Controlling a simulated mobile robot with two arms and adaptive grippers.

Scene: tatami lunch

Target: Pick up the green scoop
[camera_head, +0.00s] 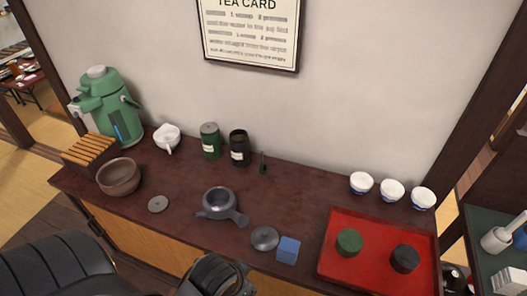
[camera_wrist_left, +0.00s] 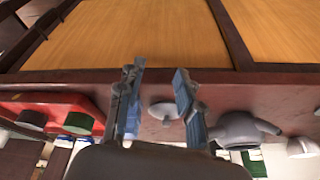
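The green scoop (camera_head: 263,163) is a small, slim dark green thing at the back of the dark red-brown counter, just right of a black canister (camera_head: 239,148). It looks upright, near the wall. I cannot make it out in the left wrist view. My left gripper (camera_wrist_left: 157,72) is open, its two grey-blue fingers apart with nothing held between them. A grey lid (camera_wrist_left: 164,110) shows beyond the gap. In the head view my left arm is at the bottom edge, well in front of the scoop; its fingertips are not clear there. My right gripper is not in view.
A green canister (camera_head: 210,140) stands left of the black one. A grey teapot (camera_head: 221,204), the grey lid (camera_head: 264,239) and a blue block (camera_head: 288,250) lie nearer the front. A red tray (camera_head: 375,272) and white cups (camera_head: 392,190) are right. The counter right of the scoop is clear.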

